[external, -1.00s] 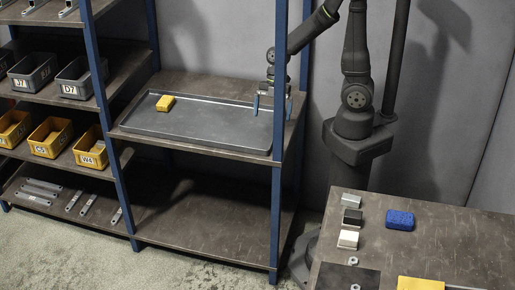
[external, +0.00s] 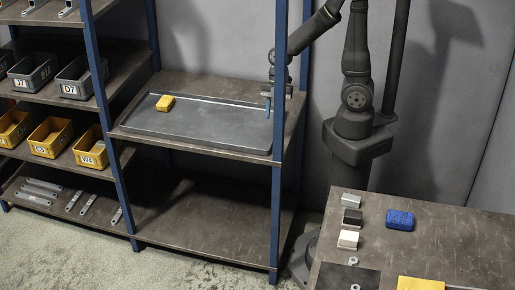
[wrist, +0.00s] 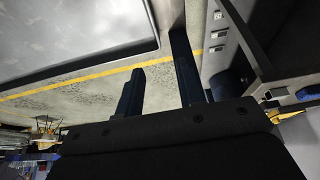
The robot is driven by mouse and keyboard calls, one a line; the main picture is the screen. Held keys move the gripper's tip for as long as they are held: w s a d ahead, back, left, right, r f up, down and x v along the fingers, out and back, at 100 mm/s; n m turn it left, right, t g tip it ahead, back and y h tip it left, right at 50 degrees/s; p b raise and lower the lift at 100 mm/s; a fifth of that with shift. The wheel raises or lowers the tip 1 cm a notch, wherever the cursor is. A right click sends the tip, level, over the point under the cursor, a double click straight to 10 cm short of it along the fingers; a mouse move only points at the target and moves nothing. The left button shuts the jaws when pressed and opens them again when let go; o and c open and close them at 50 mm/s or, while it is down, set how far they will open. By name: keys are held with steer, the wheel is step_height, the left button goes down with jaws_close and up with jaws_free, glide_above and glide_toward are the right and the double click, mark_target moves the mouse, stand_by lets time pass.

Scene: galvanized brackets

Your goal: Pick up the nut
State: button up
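Two small grey ring-shaped pieces that look like nuts lie on the table at the lower right of the external view. One nut (external: 353,261) is near the table's left edge, and another (external: 354,287) is on the dark mat at the bottom edge. I cannot tell which one the task means. My gripper (external: 275,105) is far from both, over the right end of the metal tray (external: 205,138) on the shelf, partly behind the blue post. In the wrist view its two dark fingers (wrist: 158,70) stand apart with nothing between them.
The table (external: 450,240) also holds a blue block (external: 400,220), grey, black and white blocks, and a yellow piece (external: 420,284). A yellow block (external: 165,103) lies in the tray. Blue shelf posts (external: 279,200) stand close to my arm.

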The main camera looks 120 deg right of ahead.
steer(key=s+a+f+n+g+h, duration=0.15)
steer(key=s+n+g+h, duration=0.25)
steer(key=s+g+h, duration=0.85)
steer(key=w+a+r+m+t+y, duration=0.1)
steer(key=w+a+m+t+y, duration=0.2)
steer(key=w+a, duration=0.65)
steer(key=w+a+r+m+t+y, duration=0.15)
steer(key=w+a+t, duration=0.35)
steer(key=a, duration=0.7)
steer(key=w+a+r+n+t+y, duration=0.1)
steer(key=w+a+r+n+y, duration=0.15)
steer(key=a, duration=0.95)
steer(key=w+a+r+n+t+y, duration=0.1)
steer(key=w+a+r+y, duration=0.25)
steer(key=a, duration=0.85)
steer(key=w+a+r+n+t+y, duration=0.1)
steer(key=w+a+r+n+y, duration=0.2)
steer(key=a, duration=0.9)
steer(key=m, duration=0.1)
glide_toward(353, 264)
steer(key=shift+s+d+f, duration=0.25)
steer(key=shift+d+f, duration=0.1)
steer(key=shift+f, duration=0.15)
steer(key=shift+x, duration=3.2)
steer(key=shift+s, duration=0.1)
